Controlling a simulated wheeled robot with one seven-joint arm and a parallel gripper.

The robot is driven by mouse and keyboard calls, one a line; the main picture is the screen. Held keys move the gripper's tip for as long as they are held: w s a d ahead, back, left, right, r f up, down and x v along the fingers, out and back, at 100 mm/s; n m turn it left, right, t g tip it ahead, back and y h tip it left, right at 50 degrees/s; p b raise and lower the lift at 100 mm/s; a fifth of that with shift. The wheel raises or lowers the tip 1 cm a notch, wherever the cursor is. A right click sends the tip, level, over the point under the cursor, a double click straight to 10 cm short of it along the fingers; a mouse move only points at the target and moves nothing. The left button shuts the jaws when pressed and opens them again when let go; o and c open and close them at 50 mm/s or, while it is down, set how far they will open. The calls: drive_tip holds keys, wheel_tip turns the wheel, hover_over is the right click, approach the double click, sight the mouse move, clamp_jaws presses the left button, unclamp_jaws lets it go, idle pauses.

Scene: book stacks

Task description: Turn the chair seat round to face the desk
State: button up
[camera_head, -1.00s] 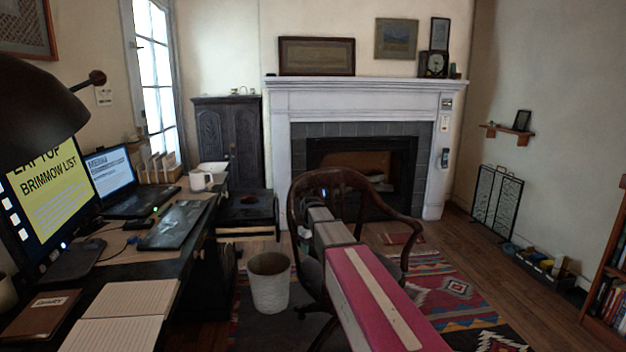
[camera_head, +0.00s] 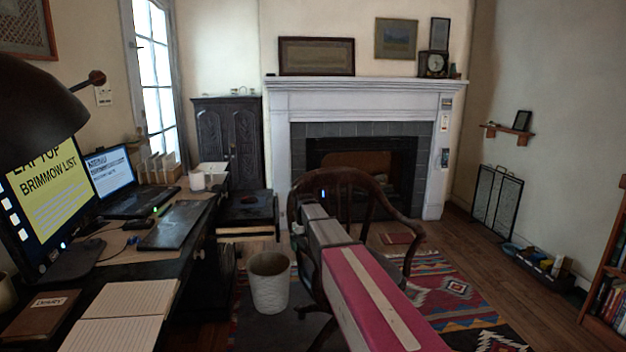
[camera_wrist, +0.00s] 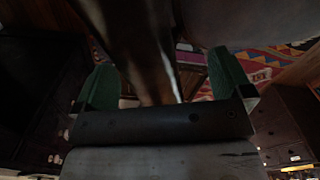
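The chair (camera_head: 366,182) is a dark wooden armchair with a curved rail and slats, standing right of the desk in front of the fireplace. My arm hides most of its seat. The desk (camera_head: 150,262) runs along the left side. My gripper (camera_head: 301,207) is at the left part of the chair's rail in the head view, its fingertips hard to make out. In the wrist view, the two green fingers of my gripper (camera_wrist: 166,82) are wide apart. A dark wooden piece of the chair (camera_wrist: 140,45) lies between them, with gaps showing at the sides.
A white wastebasket (camera_head: 269,284) stands on the floor between desk and chair. A patterned rug (camera_head: 455,300) lies under and right of the chair. A dark cabinet (camera_head: 228,140) and the fireplace (camera_head: 365,100) are behind. The wooden floor at right is mostly clear.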

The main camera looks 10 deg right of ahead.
drive_tip(key=shift+r, duration=5)
drive_tip(key=shift+s, duration=0.1)
